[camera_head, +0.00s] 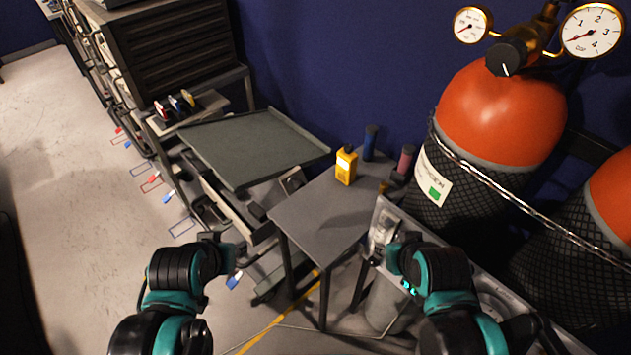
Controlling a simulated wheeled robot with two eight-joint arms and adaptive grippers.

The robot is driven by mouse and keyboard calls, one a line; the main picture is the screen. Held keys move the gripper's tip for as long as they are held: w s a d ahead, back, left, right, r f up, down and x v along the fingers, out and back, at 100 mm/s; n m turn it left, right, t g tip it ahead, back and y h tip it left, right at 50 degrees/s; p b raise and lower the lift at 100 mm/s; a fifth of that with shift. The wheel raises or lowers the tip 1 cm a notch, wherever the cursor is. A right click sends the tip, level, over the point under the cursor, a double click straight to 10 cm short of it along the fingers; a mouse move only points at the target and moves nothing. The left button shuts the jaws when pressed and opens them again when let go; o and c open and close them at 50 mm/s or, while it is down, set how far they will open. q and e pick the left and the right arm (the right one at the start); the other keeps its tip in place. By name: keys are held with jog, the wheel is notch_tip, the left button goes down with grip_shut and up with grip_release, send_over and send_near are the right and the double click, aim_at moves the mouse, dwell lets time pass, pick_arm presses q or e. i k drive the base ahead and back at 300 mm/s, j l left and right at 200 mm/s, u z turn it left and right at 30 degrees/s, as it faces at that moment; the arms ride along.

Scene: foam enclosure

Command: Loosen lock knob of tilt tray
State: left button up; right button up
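The tilt tray (250,147) is a flat grey-green tray with a raised rim, in the middle of the head view, beyond my grippers. Below its front edge is a metal frame (232,208) with small dark parts. A small dark knob-like part (256,211) is at the frame's right end; I cannot tell for sure whether it is the lock knob. My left gripper (226,256) is below and nearer than the tray, apart from it. My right gripper (384,258) is to the right, by a grey panel. I cannot see whether either holds something.
A grey side table (318,212) stands right of the tray, with a yellow device (346,166) and dark cylinders behind. Large orange-topped gas cylinders (497,115) with gauges fill the right. A slatted dark cabinet (175,45) stands at back left. Floor (65,160) at left is mostly open.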

aim_at(298, 184)
jog(key=i+j+z, duration=0.15)
jog(key=z, duration=0.35)
jog(key=i+j+z, duration=0.1)
jog(key=z, duration=0.35)
jog(key=j+z, duration=0.25)
jog(key=z, duration=0.25)
jog(key=i, duration=0.05)
